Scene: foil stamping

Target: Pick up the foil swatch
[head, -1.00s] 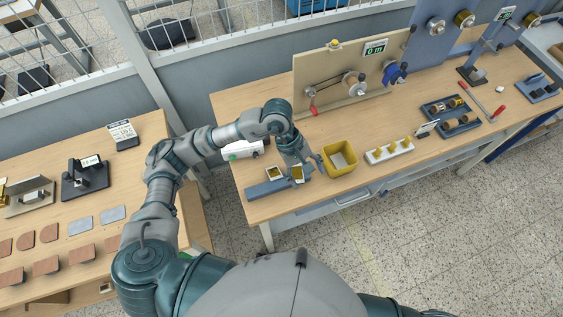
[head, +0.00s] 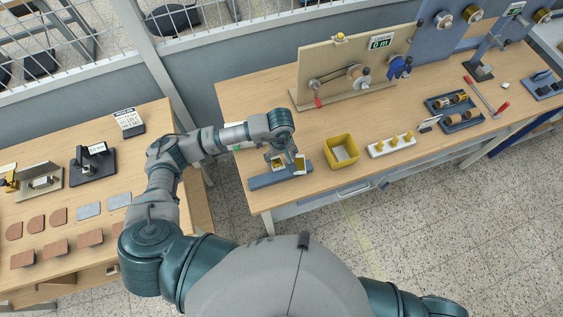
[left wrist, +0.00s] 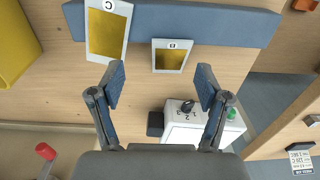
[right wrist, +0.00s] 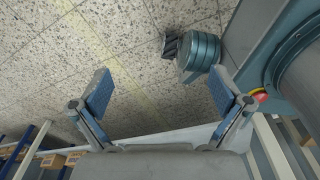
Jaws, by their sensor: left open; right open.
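Two gold foil swatches in pale frames stand at a blue-grey rail (head: 266,183) at the left end of the right-hand bench. In the left wrist view, the swatch marked C (left wrist: 107,28) is larger and at upper left, and the swatch marked B (left wrist: 171,57) is smaller, at the rail's (left wrist: 220,25) near edge. My left gripper (head: 285,157) is over the rail, open and empty. In its wrist view the fingertips (left wrist: 160,86) are apart, with swatch B beyond the gap between them. My right gripper (right wrist: 160,92) is open and empty above the speckled floor.
A yellow bin (head: 341,151) and a white block with yellow pegs (head: 392,145) stand right of the rail. A white device (left wrist: 204,124) with a green knob is close to the left gripper. A board with a crank (head: 345,72) stands behind. The left table (head: 130,155) holds leather pieces.

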